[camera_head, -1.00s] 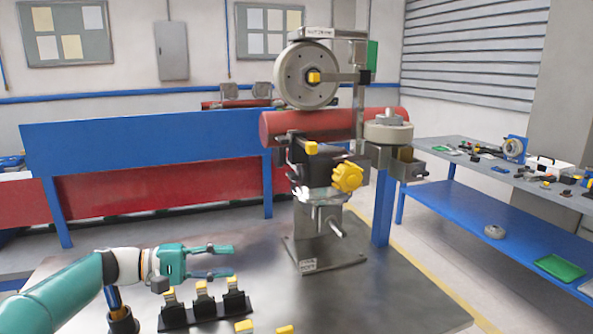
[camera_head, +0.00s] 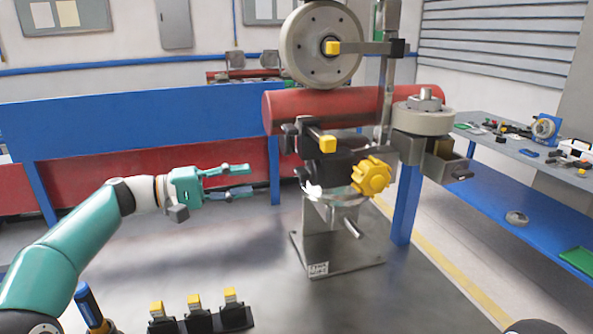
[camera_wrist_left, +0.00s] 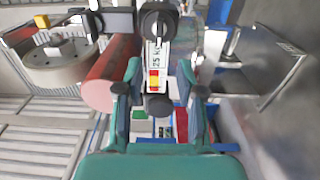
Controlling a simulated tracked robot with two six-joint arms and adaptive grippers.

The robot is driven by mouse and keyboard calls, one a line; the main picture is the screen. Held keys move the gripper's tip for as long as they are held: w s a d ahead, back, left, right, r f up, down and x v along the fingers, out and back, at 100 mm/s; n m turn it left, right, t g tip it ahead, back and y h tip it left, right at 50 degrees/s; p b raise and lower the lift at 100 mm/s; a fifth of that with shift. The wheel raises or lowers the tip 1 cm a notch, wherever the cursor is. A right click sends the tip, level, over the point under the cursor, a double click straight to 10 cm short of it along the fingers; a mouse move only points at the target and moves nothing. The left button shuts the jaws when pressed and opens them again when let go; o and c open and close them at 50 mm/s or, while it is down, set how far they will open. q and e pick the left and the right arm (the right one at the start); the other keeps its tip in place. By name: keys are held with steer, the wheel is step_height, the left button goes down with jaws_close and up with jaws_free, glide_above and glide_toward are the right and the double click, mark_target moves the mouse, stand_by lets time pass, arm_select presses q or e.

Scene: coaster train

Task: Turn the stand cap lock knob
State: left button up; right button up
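A yellow lobed knob (camera_head: 371,176) sits on the front right of the metal stand (camera_head: 328,232), below the red cylinder (camera_head: 415,100). Which part is the cap lock knob is not labelled legibly. My left gripper (camera_head: 249,179) is open and empty, left of the stand at about the knob's height, with its fingers pointing right towards the stand and apart from it. In the left wrist view its open fingers (camera_wrist_left: 160,66) frame a dark round knob (camera_wrist_left: 160,22) and a labelled bar with a red and yellow piece. My right gripper is not in view.
A large grey wheel (camera_head: 321,46) with a yellow-tipped bar stands above the red cylinder. A round grey drum (camera_head: 423,117) is at the right. Several yellow-topped black clips (camera_head: 199,319) stand at the front left. A blue-framed bench (camera_head: 520,215) is on the far right.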

mark_target(297, 174)
arm_select(q)
steer(key=p+x, duration=0.3)
steer(key=x, duration=0.8)
steer(key=shift+d, duration=0.35)
steer(key=shift+w+f, duration=0.1)
jaws_close()
